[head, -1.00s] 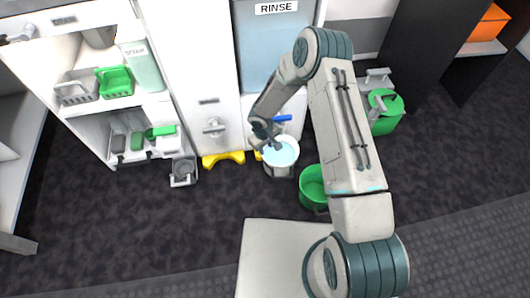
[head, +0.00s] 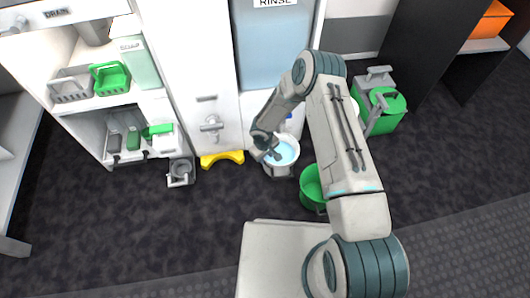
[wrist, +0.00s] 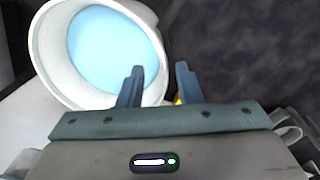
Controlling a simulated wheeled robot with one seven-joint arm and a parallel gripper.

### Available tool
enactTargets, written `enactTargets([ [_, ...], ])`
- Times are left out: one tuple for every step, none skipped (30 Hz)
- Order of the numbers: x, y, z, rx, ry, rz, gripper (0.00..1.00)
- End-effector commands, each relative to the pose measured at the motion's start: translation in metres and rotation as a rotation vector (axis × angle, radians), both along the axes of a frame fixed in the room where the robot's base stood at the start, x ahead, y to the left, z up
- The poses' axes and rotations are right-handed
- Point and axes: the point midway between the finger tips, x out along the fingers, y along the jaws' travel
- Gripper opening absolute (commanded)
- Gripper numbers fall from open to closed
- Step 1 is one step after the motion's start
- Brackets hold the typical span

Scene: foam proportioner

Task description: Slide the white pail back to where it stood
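The white pail (head: 275,170), with light blue liquid inside, stands upright on the dark floor in front of the white cabinet. It also shows in the wrist view (wrist: 47,48), at upper left. My gripper (head: 275,156) is at the pail's near-left part in the head view. In the wrist view my gripper (wrist: 159,74) is open, with a clear gap between its two fingers. The left finger overlaps the pail's opening and the right finger lies outside it, so the rim passes between them in the picture. I cannot tell whether the fingers reach below the rim.
A green bucket (head: 311,183) stands close to the right of the pail. A yellow floor bracket (head: 222,159) is at left by the cabinet (head: 193,70). A green mop bucket (head: 385,108) stands farther right. The floor at front left is clear.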

Motion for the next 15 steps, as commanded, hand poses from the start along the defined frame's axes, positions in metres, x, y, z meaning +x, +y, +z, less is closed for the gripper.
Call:
enactTargets([
  [0.0,-0.001,-0.015,0.0,0.003,-0.001,0.32],
  [0.0,-0.001,-0.02,0.0,0.001,-0.001,0.32],
  [0.001,-0.001,-0.027,0.0,0.001,-0.001,0.32],
  [0.001,-0.002,-0.031,-0.001,0.002,-0.002,0.32],
  [0.001,-0.002,-0.036,-0.001,0.002,-0.002,0.32],
  [0.002,-0.003,-0.04,-0.001,0.001,-0.002,0.32],
  [0.003,-0.003,-0.044,-0.001,0.001,-0.001,0.32],
  [0.003,-0.003,-0.047,-0.001,0.001,-0.001,0.32],
  [0.003,-0.004,-0.05,-0.001,0.001,-0.001,0.32],
  [0.003,-0.004,-0.052,-0.001,0.001,-0.001,0.32],
  [0.003,-0.004,-0.054,-0.001,0.001,-0.001,0.32],
  [0.004,-0.004,-0.055,-0.001,0.001,-0.001,0.32],
  [0.004,-0.004,-0.056,-0.001,0.001,-0.001,0.32],
  [0.004,-0.004,-0.057,-0.001,0.001,-0.001,0.32],
  [0.004,-0.004,-0.057,-0.001,0.001,-0.001,0.32],
])
